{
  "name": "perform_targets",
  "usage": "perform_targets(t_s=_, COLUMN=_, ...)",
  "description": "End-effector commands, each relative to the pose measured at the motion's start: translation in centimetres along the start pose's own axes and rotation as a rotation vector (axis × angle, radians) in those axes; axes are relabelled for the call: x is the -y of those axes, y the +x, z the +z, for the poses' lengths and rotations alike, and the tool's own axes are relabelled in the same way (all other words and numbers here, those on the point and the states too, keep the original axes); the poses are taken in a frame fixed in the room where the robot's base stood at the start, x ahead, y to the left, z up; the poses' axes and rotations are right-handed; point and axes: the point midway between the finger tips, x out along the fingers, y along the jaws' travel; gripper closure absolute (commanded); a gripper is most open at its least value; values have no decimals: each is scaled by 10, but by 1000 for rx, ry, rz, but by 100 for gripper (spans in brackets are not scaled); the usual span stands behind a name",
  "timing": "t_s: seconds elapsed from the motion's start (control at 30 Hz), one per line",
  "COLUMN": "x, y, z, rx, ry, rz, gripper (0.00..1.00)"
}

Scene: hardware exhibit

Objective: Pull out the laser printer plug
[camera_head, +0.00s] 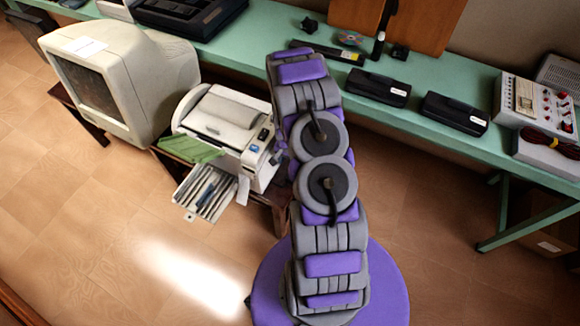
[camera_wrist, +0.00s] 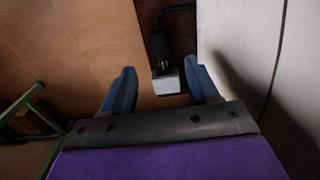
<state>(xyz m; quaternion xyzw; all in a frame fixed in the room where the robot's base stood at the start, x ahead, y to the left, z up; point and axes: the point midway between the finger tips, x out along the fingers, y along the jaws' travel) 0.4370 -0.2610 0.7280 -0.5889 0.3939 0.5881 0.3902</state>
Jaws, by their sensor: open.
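The laser printer (camera_head: 228,118) is a white machine on a low dark stand, left of my arm in the head view. In the wrist view, a black plug (camera_wrist: 176,42) with a cord sits above a small pale grey socket block (camera_wrist: 166,83). Metal prongs seem to show between the two; I cannot tell whether they are still seated. My gripper (camera_wrist: 160,66) is open, with one blue finger on each side of the plug and block. The right finger is close to the block; the left has a wider gap. In the head view my arm mostly hides the gripper.
A pale panel (camera_wrist: 236,45) stands close to my right finger. An old monitor (camera_head: 112,80) stands left of the printer. A green bench (camera_head: 260,45) with black boxes and a control unit (camera_head: 535,105) runs behind. Brown floor (camera_head: 110,220) is free at the front left.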

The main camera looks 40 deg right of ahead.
Motion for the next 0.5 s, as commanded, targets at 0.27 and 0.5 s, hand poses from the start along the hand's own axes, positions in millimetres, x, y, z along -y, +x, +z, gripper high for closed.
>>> perform_targets(t_s=0.27, x=0, y=-46, z=-1, rx=1, ry=0, rz=0, gripper=40)
perform_targets(t_s=0.5, x=0, y=-58, z=1, rx=3, ry=0, rz=2, gripper=40)
